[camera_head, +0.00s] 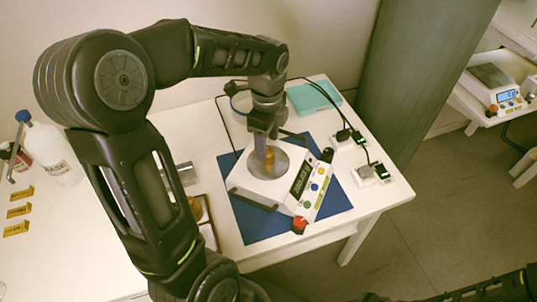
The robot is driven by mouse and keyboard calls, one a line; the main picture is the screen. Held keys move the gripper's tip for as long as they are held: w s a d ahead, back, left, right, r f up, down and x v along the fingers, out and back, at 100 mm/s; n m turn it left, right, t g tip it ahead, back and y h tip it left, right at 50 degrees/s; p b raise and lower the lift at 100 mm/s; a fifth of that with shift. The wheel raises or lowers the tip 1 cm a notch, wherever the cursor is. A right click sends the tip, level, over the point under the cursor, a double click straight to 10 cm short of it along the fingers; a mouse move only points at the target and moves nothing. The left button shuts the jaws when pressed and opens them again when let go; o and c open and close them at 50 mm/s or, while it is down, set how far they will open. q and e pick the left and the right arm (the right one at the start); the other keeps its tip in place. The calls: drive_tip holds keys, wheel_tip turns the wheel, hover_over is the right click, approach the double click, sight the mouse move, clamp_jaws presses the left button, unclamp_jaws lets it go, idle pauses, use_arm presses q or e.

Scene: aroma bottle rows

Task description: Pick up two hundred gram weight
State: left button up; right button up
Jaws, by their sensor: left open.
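A small brass-coloured weight (270,156) stands on the round metal pan of a white balance (255,188) with coloured buttons. My left gripper (264,150) reaches down from above to the weight, and its open fingers are right at it. The fingers partly hide the weight, and I cannot tell whether they touch it. Its marking is too small to read. Another brass-coloured piece (196,208) sits in a wooden tray (208,232), partly hidden behind my left arm. My right gripper is out of view; only part of a dark arm shows at the bottom right.
The balance stands on a blue mat (247,222). Power plugs and cables (366,172) lie at its right, and a teal book (313,97) behind. A white bottle (48,150) and several yellow labels (18,211) are at the left. A second balance (495,88) is at the far right.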

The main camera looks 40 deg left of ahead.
sight(268, 150)
use_arm(q)
wheel_tip(268, 150, down, 4)
drive_tip(key=shift+f, duration=0.15)
idle(0.6)
clamp_jaws()
idle(0.4)
